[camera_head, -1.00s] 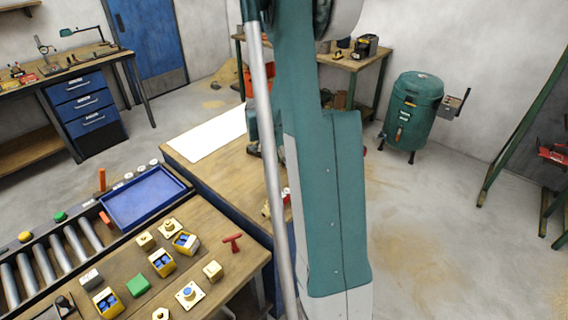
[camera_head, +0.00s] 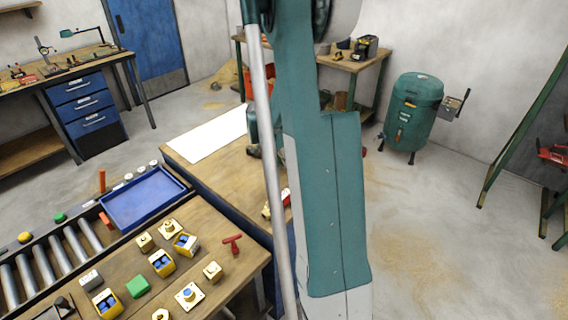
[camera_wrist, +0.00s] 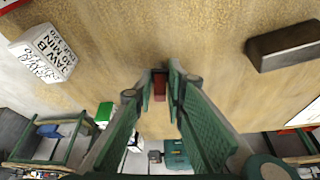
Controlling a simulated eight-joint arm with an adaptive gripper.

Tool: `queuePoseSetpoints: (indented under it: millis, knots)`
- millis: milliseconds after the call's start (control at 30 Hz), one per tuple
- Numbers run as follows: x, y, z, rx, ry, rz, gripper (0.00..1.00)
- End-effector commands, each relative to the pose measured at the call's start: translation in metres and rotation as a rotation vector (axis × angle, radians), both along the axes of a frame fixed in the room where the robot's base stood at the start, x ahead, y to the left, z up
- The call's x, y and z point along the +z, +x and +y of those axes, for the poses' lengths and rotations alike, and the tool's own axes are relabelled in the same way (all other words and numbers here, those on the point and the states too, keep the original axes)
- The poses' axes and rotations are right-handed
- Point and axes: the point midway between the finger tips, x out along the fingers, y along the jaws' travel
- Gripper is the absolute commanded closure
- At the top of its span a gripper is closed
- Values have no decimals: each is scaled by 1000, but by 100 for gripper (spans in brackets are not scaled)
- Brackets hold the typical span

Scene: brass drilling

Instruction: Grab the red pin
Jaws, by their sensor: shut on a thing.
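My gripper (camera_wrist: 162,88) shows in the wrist view with its two green fingers close together around a small red piece, the red pin (camera_wrist: 160,84). The fingertips are closed on its sides. Only part of the pin shows, and its far end cannot be made out. The brown wooden bench top (camera_wrist: 215,45) fills the view beyond the fingertips. In the head view my arm covers the gripper and the pin.
A white block with printed lettering (camera_wrist: 45,53) lies left of the fingers, a dark metal block (camera_wrist: 285,44) to the right. In the head view, a red T-shaped handle (camera_head: 232,244) and several yellow boxes sit on the front table. A blue tray (camera_head: 146,199) stands behind.

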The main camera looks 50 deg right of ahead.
Motion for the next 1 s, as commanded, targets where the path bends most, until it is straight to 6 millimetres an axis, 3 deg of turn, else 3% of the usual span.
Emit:
queuePoseSetpoints:
  millis: [267, 467, 1000]
  knots:
    - [2, 0, 0, 0, 0, 0, 98]
    - [15, 0, 0, 0, 0, 0, 98]
    - [87, 0, 0, 0, 0, 0, 98]
